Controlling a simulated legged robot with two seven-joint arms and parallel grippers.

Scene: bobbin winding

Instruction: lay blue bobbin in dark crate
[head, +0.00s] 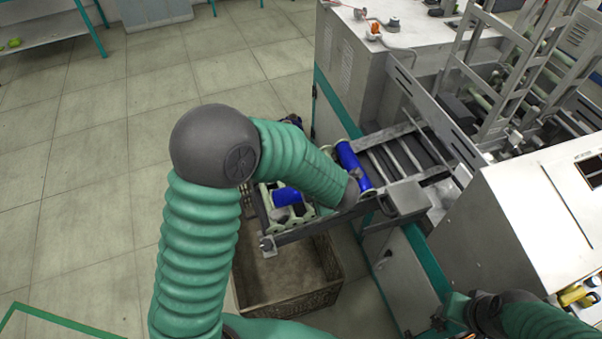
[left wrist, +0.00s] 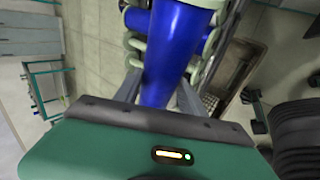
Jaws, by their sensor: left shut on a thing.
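A blue bobbin (head: 349,158) is at the end of my left arm, by the metal rack on the machine's side in the head view. My left gripper (left wrist: 158,92) is shut on it; in the left wrist view the blue bobbin (left wrist: 178,45) runs up between the two fingers. In the head view the left fingers are mostly hidden by my wrist. A second blue piece (head: 287,196) lies on the pale green holders below the arm. The dark crate (head: 290,302) stands on the floor below, partly covered by my arm. My right arm is at the lower right; its fingers are unclear.
Open tiled floor (head: 90,150) lies to the left. The crate's visible inside looks empty.

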